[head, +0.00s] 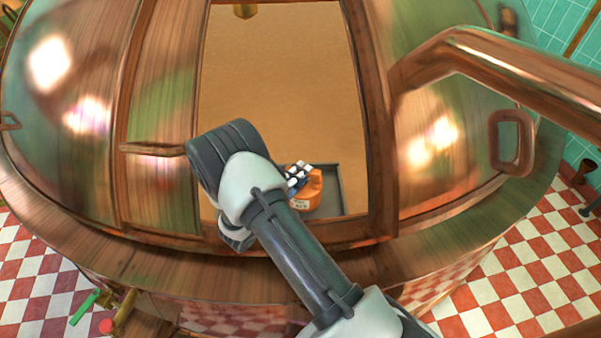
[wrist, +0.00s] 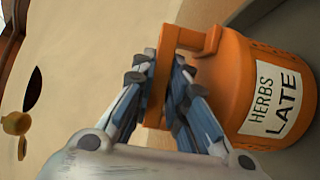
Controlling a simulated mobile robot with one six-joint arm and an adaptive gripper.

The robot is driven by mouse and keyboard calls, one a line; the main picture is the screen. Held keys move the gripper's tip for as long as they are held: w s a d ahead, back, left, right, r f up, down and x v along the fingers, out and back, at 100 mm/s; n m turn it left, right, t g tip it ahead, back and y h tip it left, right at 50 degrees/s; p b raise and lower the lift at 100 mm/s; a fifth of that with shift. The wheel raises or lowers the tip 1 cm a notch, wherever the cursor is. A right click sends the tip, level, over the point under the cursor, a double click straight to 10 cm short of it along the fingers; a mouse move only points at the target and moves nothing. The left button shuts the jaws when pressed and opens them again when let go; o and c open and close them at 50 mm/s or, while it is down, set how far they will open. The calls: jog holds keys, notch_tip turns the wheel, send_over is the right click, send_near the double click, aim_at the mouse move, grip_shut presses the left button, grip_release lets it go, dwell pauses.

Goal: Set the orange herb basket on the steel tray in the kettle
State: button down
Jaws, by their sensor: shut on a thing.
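The orange herb basket (head: 310,190) is inside the kettle, low in its opening, in the head view. In the wrist view the basket (wrist: 222,90) shows a white label reading "HERBS LATE" and an upright orange handle bar. My gripper (wrist: 165,78) is shut on that handle; it also shows in the head view (head: 297,176), partly hidden by my arm. The steel tray (head: 335,190) shows as a dark grey rimmed plate around and behind the basket. The basket overlaps the tray in the head view; I cannot tell whether its base touches it.
The copper kettle (head: 155,110) surrounds the tall opening, and my arm passes over its lower edge. A copper pipe (head: 500,55) runs along the right. The tan kettle floor (head: 280,80) beyond the tray is mostly clear, with a small brass fitting (head: 245,11) at the far end.

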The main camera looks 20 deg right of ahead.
jog(key=shift+s+f, duration=0.15)
jog(key=shift+f, duration=0.2)
